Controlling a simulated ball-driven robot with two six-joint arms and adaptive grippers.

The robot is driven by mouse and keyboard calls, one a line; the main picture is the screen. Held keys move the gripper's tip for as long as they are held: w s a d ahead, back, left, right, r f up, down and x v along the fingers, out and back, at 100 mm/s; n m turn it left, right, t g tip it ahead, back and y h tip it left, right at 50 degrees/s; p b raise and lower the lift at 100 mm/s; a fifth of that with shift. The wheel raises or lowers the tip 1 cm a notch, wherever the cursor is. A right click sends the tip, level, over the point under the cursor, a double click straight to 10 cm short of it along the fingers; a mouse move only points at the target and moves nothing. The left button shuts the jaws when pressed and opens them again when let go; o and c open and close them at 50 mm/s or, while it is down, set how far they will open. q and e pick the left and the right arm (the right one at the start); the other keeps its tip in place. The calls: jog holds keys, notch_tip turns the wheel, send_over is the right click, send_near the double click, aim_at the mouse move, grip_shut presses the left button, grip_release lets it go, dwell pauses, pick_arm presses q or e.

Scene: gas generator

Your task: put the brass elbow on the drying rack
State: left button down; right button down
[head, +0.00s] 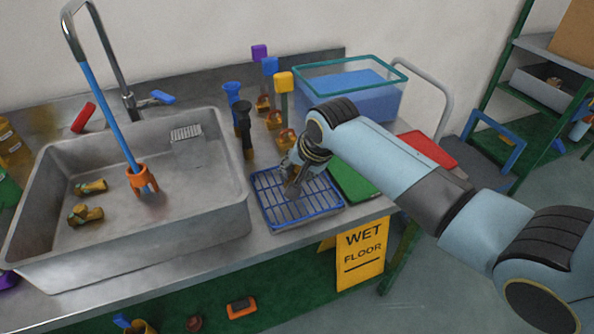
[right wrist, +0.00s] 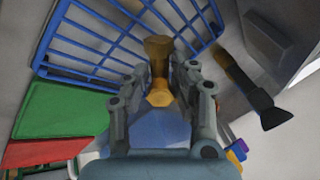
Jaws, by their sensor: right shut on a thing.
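The drying rack (head: 322,196) is a blue wire grid on the counter, right of the sink. My right gripper (head: 291,188) is over the rack, pointing down. In the right wrist view it is shut on a brass piece (right wrist: 158,48), which looks like the brass elbow. Its flared end sticks out past the fingers, near the rack's blue bars (right wrist: 95,45). I cannot tell whether it touches the bars. Two other brass pieces lie in the sink, one at the back (head: 91,187) and one nearer (head: 85,214). My left gripper is not in view.
The metal sink (head: 225,215) has a blue hose (head: 105,100) with an orange clawed end hanging in it. Dark and blue upright tools (head: 243,120) stand behind the rack. A green board (head: 352,185) lies beside it, with a clear bin (head: 350,95) behind.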

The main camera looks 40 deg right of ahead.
jog(key=c, duration=1.1)
grip_release()
jog(key=shift+f, duration=0.1)
jog(key=p+v, duration=0.1)
jog(key=v, duration=1.1)
